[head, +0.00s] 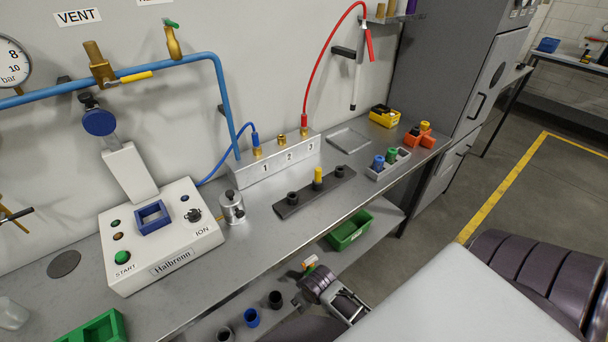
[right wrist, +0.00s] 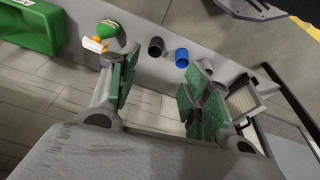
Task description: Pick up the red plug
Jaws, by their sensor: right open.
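A red hose arcs over the bench in the head view. A red plug-like end (head: 369,46) hangs at its upper right, and a red fitting (head: 304,121) stands on the port marked 3. I cannot tell which is the red plug. My right gripper (right wrist: 160,85) is open and empty in the right wrist view, its green-padded fingers spread. In the head view it is low, in front of the bench's front edge, well below and apart from both red ends. No red plug shows in the right wrist view. My left gripper is not in view.
The silver manifold (head: 270,167) stands at the wall, before it a dark strip (head: 300,203) with a yellow plug (head: 318,175). A lower shelf holds a blue cup (head: 251,318), a black cup (head: 275,299) and a green bin (head: 350,231). The white machine (head: 160,238) stands left.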

